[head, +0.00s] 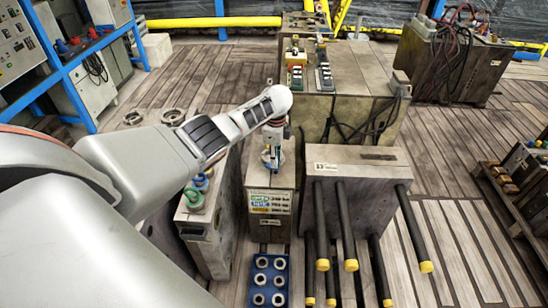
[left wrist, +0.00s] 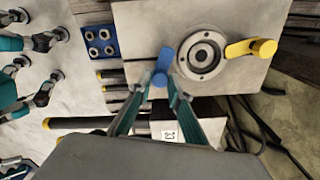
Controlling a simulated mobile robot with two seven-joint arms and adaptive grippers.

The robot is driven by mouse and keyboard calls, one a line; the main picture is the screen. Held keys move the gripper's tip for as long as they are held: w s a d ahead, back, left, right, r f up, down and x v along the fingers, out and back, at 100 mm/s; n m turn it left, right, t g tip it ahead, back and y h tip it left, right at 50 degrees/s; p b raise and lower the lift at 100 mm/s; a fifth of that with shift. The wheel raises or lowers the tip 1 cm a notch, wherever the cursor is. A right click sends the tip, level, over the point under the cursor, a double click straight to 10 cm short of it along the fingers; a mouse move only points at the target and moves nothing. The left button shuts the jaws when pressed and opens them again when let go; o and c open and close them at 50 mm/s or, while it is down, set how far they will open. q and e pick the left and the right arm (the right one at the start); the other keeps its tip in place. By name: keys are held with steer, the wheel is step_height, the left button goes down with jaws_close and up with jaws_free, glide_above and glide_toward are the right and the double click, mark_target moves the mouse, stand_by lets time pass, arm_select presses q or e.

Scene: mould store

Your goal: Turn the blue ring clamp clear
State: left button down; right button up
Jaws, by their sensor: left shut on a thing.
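The blue ring clamp (left wrist: 161,68) lies on the top plate of a grey mould block (left wrist: 140,30), beside a round steel ring (left wrist: 203,54). My left gripper (left wrist: 161,86) is shut on its outer end, with one finger on each side. The clamp's inner end reaches the ring's edge. A yellow clamp (left wrist: 250,48) sits on the opposite side of the ring, pointing away from it. In the head view my left gripper (head: 272,150) points down over the labelled mould block (head: 270,180) and hides most of the ring. My right gripper is in neither view.
A block with yellow-tipped dark rods (head: 350,160) stands close to the right. A block with green and blue caps (head: 207,220) stands to the left. A blue tray of rings (head: 270,271) lies in front. A larger block (head: 345,75) with cables stands behind.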

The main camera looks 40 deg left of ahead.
arm_select(q)
steer(key=n, duration=0.2)
steer(key=shift+s+d+f+n+p, duration=0.1)
steer(key=shift+d+f+n+p, duration=0.1)
steer(key=shift+n+p, duration=0.15)
steer(key=n, duration=0.3)
steer(key=shift+n, duration=0.65)
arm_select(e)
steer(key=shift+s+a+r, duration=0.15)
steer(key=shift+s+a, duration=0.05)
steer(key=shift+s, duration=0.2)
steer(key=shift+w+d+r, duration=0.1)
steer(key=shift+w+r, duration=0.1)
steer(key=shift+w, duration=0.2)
arm_select(q)
steer(key=c, duration=1.9)
jaws_free()
steer(key=shift+a, duration=0.1)
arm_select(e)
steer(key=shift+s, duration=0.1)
